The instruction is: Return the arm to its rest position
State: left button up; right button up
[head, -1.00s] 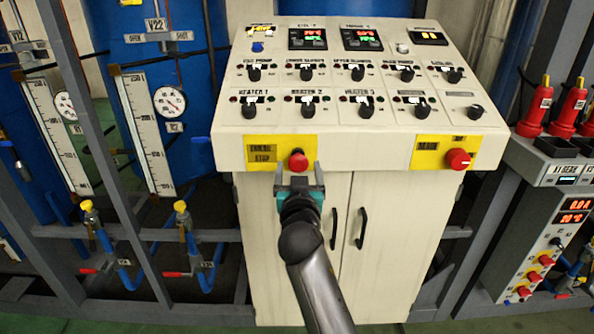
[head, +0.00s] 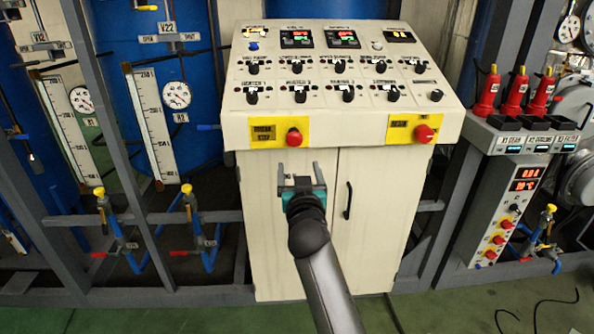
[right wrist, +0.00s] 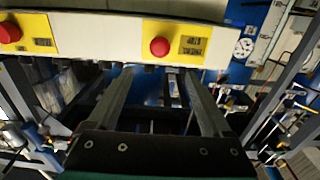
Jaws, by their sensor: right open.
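My right gripper (head: 301,172) is open and empty in the head view, in front of the white cabinet doors. It is below the control panel (head: 345,92) and apart from the red emergency stop button (head: 294,137) on its yellow plate. In the right wrist view my two fingers (right wrist: 160,88) stand apart with nothing between them. The same red button (right wrist: 159,47) shows beyond the fingertips there. My right arm reaches up from the bottom of the head view. My left gripper is not in view.
A second red button (head: 423,134) sits at the panel's right. Yellow-handled blue valves (head: 187,190) and grey frame posts stand at the left. A unit with red bottles (head: 515,96) stands at the right. Green floor (head: 420,316) is clear in front, apart from a black cable (head: 540,312).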

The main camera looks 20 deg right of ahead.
jog(key=shift+w+d, duration=0.1)
dwell(0.3)
jog(key=s+a+f+n+g+y, duration=0.1)
jog(key=s+a+f+g, duration=0.1)
jog(key=f, duration=0.8)
jog(key=s+a+f+n+g+y, duration=0.1)
jog(key=s+f+n+g+y, duration=0.1)
jog(key=f, duration=0.7)
jog(key=s+a+f+n+g+y+b, duration=0.1)
jog(key=s+f+g, duration=0.1)
jog(key=s+f, duration=0.7)
jog(key=s+a+f+g, duration=0.15)
jog(key=s+f, duration=0.35)
jog(key=f, duration=0.7)
jog(key=s+d+f+g, duration=0.1)
jog(key=s+f+g, duration=0.2)
jog(key=s, duration=0.9)
jog(key=s+d+f+n+g, duration=0.1)
jog(key=s+f+g, duration=0.2)
jog(key=s+f, duration=0.6)
jog(key=s+d+f+g+b, duration=0.1)
jog(key=s+f, duration=0.4)
jog(key=s, duration=1.2)
jog(key=shift+d+f+g+y, duration=0.3)
jog(key=shift+d+f+g, duration=0.15)
jog(key=shift+g, duration=0.5)
jog(key=shift+c, duration=0.4)
